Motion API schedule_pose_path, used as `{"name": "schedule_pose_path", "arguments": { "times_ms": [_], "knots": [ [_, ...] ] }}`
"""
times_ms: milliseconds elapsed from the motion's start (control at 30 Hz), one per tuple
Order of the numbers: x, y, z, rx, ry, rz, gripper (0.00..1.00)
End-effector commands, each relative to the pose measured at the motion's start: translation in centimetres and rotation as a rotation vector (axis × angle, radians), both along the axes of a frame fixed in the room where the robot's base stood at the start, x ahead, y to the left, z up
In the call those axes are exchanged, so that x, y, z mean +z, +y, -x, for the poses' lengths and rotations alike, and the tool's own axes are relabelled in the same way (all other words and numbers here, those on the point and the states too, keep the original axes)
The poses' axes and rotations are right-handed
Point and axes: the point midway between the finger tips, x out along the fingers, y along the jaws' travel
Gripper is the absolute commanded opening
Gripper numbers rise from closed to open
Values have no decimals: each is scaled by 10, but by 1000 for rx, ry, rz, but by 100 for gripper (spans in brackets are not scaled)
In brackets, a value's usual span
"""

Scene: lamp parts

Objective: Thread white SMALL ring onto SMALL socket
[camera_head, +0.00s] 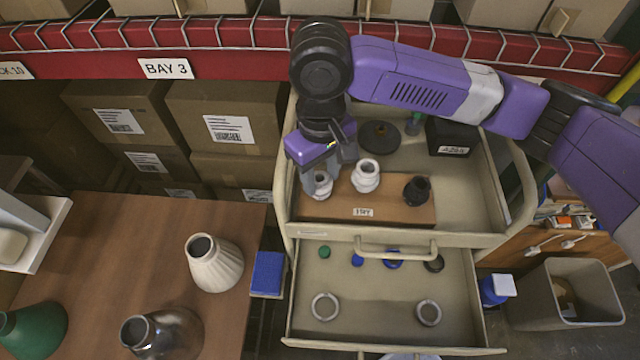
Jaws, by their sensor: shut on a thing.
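My gripper (322,170) points down over the left end of a brown wooden board (390,212) on the cart's top tray. It is shut on a white part (320,186) at the leftmost position on the board. My fingers partly cover that part, so I cannot tell ring from socket there, or whether a ring sits around it. A larger white socket (366,176) stands upright to its right. A black socket (417,190) stands at the board's right end. Two pale grey-white rings lie apart in the open drawer, one at left (325,307) and one at right (428,313).
The drawer (385,335) also holds a green disc (324,252), a blue disc (357,260), a blue ring (393,260) and a dark ring (434,263). A black box (450,136) and dark disc (380,137) stand behind the board. Lampshades, including a cream one (214,263), stand on the left table.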

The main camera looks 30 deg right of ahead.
Motion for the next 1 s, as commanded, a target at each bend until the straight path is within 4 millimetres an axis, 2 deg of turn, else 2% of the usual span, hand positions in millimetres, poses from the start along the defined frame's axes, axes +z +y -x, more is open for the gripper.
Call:
{"name": "schedule_pose_path", "arguments": {
  "times_ms": [867,900,1000],
  "knots": [
    [-3,0,0,0,1,0,4],
    [-3,0,0,0,1,0,37],
    [-4,0,0,0,1,0,18]
  ]
}}
